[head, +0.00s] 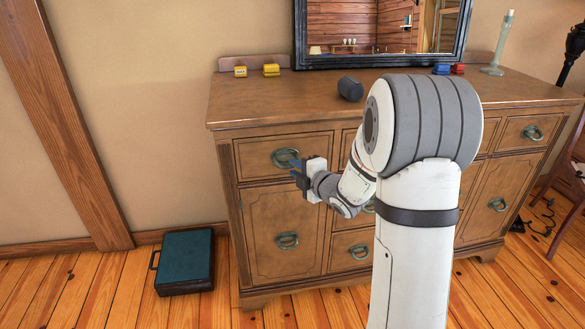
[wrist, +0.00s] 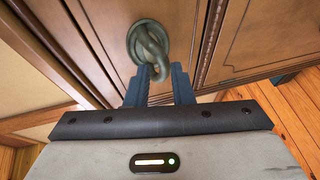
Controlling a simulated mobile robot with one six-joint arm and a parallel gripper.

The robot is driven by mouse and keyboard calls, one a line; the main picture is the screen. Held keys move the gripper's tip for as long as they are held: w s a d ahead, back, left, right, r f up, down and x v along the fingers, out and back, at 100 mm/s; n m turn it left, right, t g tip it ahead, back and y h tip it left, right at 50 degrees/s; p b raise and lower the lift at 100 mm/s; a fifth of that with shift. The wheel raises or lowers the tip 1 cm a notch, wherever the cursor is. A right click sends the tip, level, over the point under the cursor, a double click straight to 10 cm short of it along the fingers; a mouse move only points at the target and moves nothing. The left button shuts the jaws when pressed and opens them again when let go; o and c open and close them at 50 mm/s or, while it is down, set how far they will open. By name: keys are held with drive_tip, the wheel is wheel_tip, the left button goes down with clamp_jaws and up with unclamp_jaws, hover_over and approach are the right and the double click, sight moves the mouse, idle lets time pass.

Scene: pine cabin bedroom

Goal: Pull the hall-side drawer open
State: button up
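The wooden dresser (head: 300,113) stands against the wall. Its top-left drawer (head: 258,160) looks shut flush with the front and carries a round green ring pull (head: 284,157). My gripper (head: 296,167) is at this pull, partly covering it in the head view. In the wrist view the two blue fingers of my gripper (wrist: 160,72) stand apart, with a gap between them. The lower end of the ring pull (wrist: 148,42) reaches to between the fingertips. I cannot tell whether either finger touches it. Nothing in the pictures labels which drawer is hall-side.
Yellow and other small items, a dark cylinder (head: 350,88) and a candlestick (head: 498,45) stand on the dresser top under a mirror (head: 345,27). A teal case (head: 186,262) lies on the floor at left. A chair (head: 570,190) is at right. Floor left of the dresser is mostly clear.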

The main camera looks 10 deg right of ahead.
sight(290, 166)
drive_tip(key=shift+x, duration=2.1)
drive_tip(key=shift+c, duration=0.4)
clamp_jaws()
